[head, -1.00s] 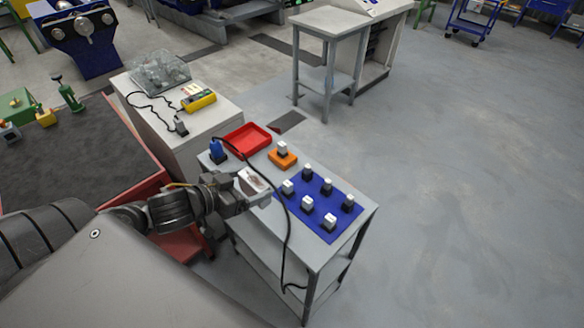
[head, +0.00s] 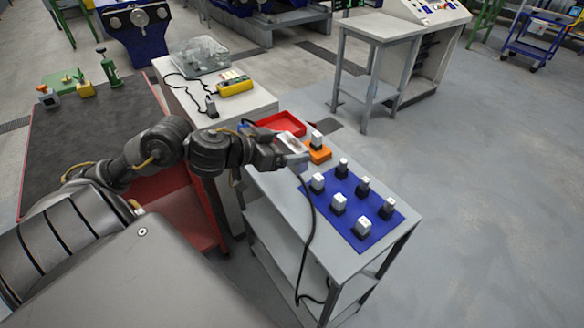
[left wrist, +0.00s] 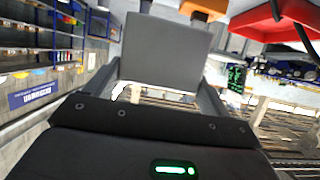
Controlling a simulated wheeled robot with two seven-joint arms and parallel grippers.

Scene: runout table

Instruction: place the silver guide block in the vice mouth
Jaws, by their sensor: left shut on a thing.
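My left gripper (head: 284,156) is shut on a plain grey block, the silver guide block (left wrist: 165,50), which sits between the two fingers in the left wrist view. In the head view the block (head: 298,158) shows only partly, above the small grey table, left of the orange base and close to the red tray. I cannot tell from the view how high it is held. I cannot make out the vice for certain. My right gripper is not in view.
A blue mat (head: 352,232) with several silver-and-black pieces covers the table's near right part. An orange base (head: 320,155) carries another such piece. Behind are a red tray (head: 268,122) and a yellow meter (head: 236,87). A black cable hangs down by the table. Green fixtures (head: 110,68) stand on the left bench.

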